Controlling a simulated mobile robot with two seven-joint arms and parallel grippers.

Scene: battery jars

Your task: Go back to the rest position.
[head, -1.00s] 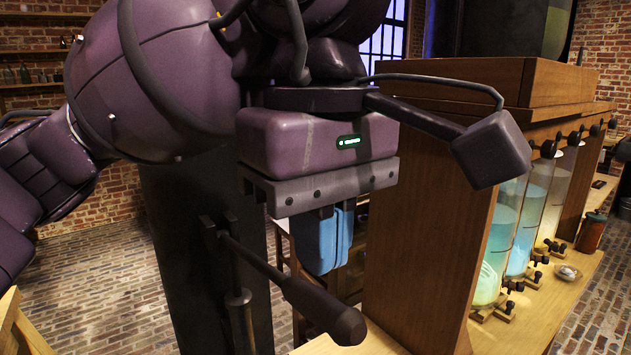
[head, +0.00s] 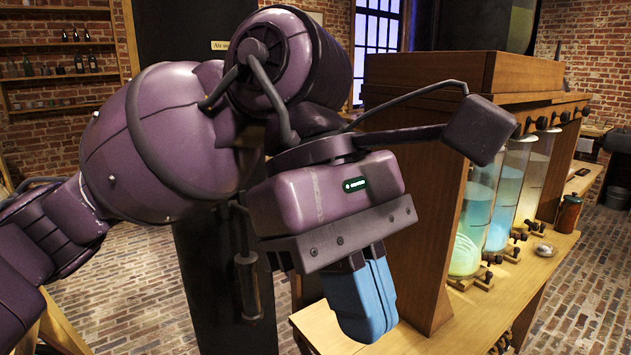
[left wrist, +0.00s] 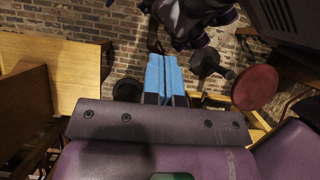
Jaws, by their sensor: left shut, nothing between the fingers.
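My left gripper (head: 367,325) is shut and empty, its two blue fingers pressed together and pointing down. It hangs in front of the wooden cabinet's near side panel, above the near end of the bench. In the left wrist view the closed blue fingers (left wrist: 166,65) show with nothing between them. My left arm comes in from the left and covers much of the dark column behind it. My right gripper is not in view.
A wooden cabinet (head: 440,215) with several liquid-filled glass jars (head: 473,225) stands on a bench (head: 545,262) at the right. A dark handle (head: 247,285) hangs by the dark column (head: 200,290). Brick floor is open at the lower left.

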